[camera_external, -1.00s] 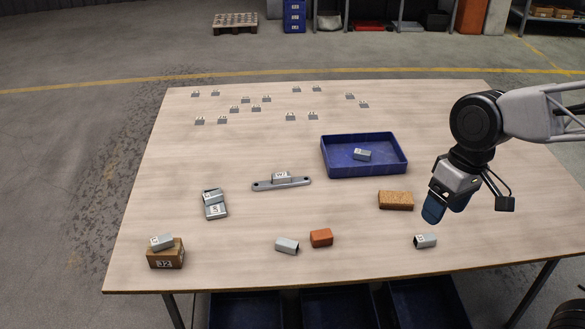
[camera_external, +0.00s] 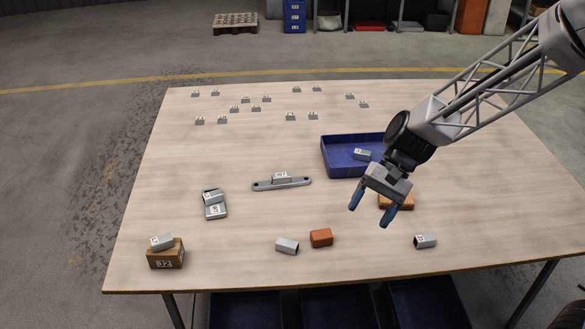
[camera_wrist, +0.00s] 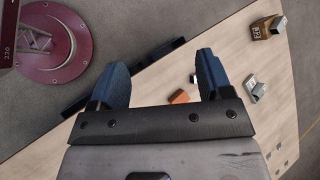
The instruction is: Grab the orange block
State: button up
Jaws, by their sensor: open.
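The orange block (camera_external: 321,238) lies on the table near its front edge, just right of a grey metal bracket piece (camera_external: 287,246). In the wrist view the orange block (camera_wrist: 180,97) shows small between my two fingers. My gripper (camera_external: 371,213) is open and empty, held above the table to the upper right of the orange block and apart from it. Its blue fingers (camera_wrist: 163,80) are spread wide in the wrist view. An orange-brown cork-like block (camera_external: 396,203) lies behind my gripper, partly hidden by it.
A blue tray (camera_external: 335,172) with a grey bracket inside stands behind my gripper, partly covered by my arm. A brown box (camera_external: 165,258) with a bracket on top stands front left. Another bracket (camera_external: 425,241) lies front right. Several small brackets lie at the back.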

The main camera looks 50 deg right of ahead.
jog(key=w+d+f+m+t+y, duration=0.3)
jog(key=w+d+f+m, duration=0.2)
jog(key=w+f+m, duration=0.45)
jog(key=m+t, duration=0.4)
send_near(323, 234)
jog(key=shift+w+a+f+h, duration=0.2)
jog(key=shift+w+a, duration=0.15)
jog(key=shift+a, duration=0.15)
jog(key=shift+w+a+f+h, duration=0.15)
jog(key=shift+w+a, duration=0.15)
jog(key=shift+a, duration=0.2)
jog(key=shift+a, duration=0.15)
jog(key=shift+x, duration=1.25)
jog(key=shift+w, duration=0.1)
jog(key=shift+x, duration=2.5)
